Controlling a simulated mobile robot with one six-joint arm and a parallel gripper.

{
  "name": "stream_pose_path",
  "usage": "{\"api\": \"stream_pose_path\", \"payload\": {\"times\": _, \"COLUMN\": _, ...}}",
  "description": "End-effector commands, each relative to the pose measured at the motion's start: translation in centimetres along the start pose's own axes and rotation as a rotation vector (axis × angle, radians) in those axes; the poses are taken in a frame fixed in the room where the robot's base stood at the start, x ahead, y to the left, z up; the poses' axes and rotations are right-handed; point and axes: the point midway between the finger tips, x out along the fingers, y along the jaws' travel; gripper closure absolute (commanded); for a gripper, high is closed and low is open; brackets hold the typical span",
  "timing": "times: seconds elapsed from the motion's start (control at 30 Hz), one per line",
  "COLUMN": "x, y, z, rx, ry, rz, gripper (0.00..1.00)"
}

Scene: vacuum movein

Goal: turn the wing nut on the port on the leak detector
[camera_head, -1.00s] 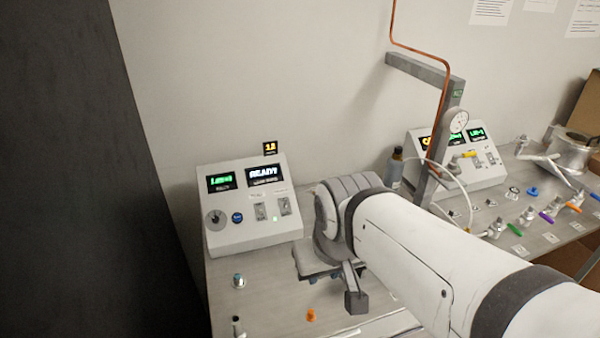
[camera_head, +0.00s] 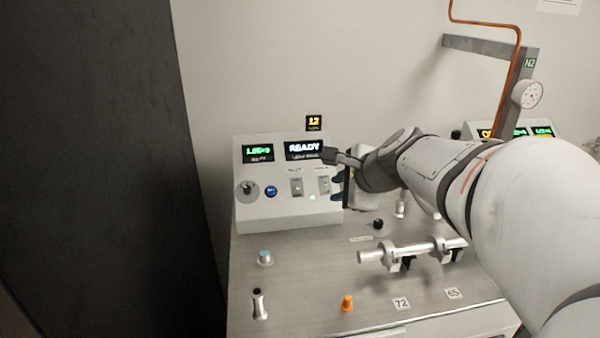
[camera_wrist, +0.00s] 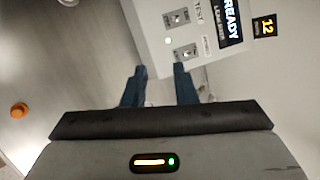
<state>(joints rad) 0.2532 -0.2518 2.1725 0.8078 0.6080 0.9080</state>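The leak detector (camera_head: 262,205) is a pale box with a sloped panel and a lit READY display. Part of its panel also shows in the wrist view (camera_wrist: 165,42). A short metal pipe (camera_head: 370,256) lies level in front of it at right, with clamps bearing dark wing nuts (camera_head: 406,264). I cannot tell which wing nut belongs to the detector's port. My gripper (camera_head: 337,186) is at the panel's right side, above and behind the pipe. In the wrist view its blue fingers (camera_wrist: 160,72) stand apart with nothing between them. No wing nut shows in the wrist view.
A black knob (camera_head: 378,224) stands behind the pipe. A pressure gauge (camera_head: 527,95) and copper line are farther right. A dark wall is at left.

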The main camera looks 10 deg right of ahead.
Motion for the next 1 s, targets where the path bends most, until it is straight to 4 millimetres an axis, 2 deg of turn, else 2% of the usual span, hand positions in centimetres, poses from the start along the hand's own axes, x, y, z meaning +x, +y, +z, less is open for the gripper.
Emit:
{"api": "stream_pose_path", "payload": {"times": 0.03, "x": 2.8, "y": 0.2, "z": -2.2, "rx": 0.161, "ry": 0.000, "rz": -0.055, "gripper": 0.75}}
{"api": "stream_pose_path", "payload": {"times": 0.1, "x": 4.7, "y": -1.3, "z": -4.3, "rx": 0.393, "ry": -0.011, "rz": -0.133, "gripper": 0.75}}
{"api": "stream_pose_path", "payload": {"times": 0.3, "x": 8.1, "y": -4.4, "z": -10.3, "rx": 0.944, "ry": -0.068, "rz": -0.319, "gripper": 0.75}}
{"api": "stream_pose_path", "payload": {"times": 0.4, "x": 8.9, "y": -5.4, "z": -12.5, "rx": 1.122, "ry": -0.097, "rz": -0.380, "gripper": 0.75}}
{"api": "stream_pose_path", "payload": {"times": 0.53, "x": 9.3, "y": -6.1, "z": -14.0, "rx": 1.248, "ry": -0.122, "rz": -0.421, "gripper": 0.75}}
{"api": "stream_pose_path", "payload": {"times": 0.67, "x": 10.2, "y": -6.8, "z": -14.5, "rx": 1.282, "ry": -0.129, "rz": -0.432, "gripper": 0.75}}
{"api": "stream_pose_path", "payload": {"times": 1.0, "x": 14.9, "y": -8.7, "z": -15.2, "rx": 1.279, "ry": -0.128, "rz": -0.430, "gripper": 0.75}}
